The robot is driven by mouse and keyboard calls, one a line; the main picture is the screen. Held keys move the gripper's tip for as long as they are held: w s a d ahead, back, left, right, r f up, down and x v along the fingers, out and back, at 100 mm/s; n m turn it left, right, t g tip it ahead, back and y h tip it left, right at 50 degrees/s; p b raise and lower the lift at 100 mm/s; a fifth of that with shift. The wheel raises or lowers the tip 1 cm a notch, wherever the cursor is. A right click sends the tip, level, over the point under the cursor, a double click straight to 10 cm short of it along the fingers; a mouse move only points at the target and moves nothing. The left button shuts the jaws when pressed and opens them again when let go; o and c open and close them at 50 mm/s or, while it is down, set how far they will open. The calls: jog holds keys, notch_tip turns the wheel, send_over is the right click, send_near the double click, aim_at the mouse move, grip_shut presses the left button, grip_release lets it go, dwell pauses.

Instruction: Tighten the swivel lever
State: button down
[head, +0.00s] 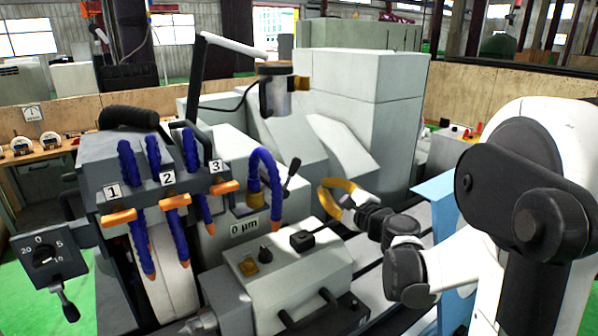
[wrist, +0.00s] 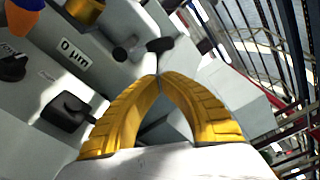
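My yellow gripper (head: 327,187) is above the machine's right side in the head view. In the wrist view its two curved fingers meet at the tips (wrist: 159,75), with nothing seen between them. A black lever with a rounded grip (head: 292,174) stands tilted left of my gripper; what seems the same lever (wrist: 143,48) lies just past the fingertips in the wrist view, with no clear contact. A black handle (head: 303,239) sits on the grey housing below; it also shows in the wrist view (wrist: 66,112). I cannot tell which one is the swivel lever.
Blue coolant hoses (head: 264,180) with orange nozzles hang left of my gripper. A "0 µm" label (head: 244,227) is on the housing. A dial box (head: 43,252) with a black lever (head: 68,305) is at the far left. A tall grey cabinet (head: 365,110) stands behind.

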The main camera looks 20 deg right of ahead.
aim_at(290, 175)
jog(key=shift+w, duration=0.1)
jog(key=w+a, duration=0.1)
jog(key=w, duration=0.8)
jog(key=shift+w+a+f, duration=0.15)
jog(key=shift+w+a, duration=0.05)
jog(key=shift+w, duration=0.15)
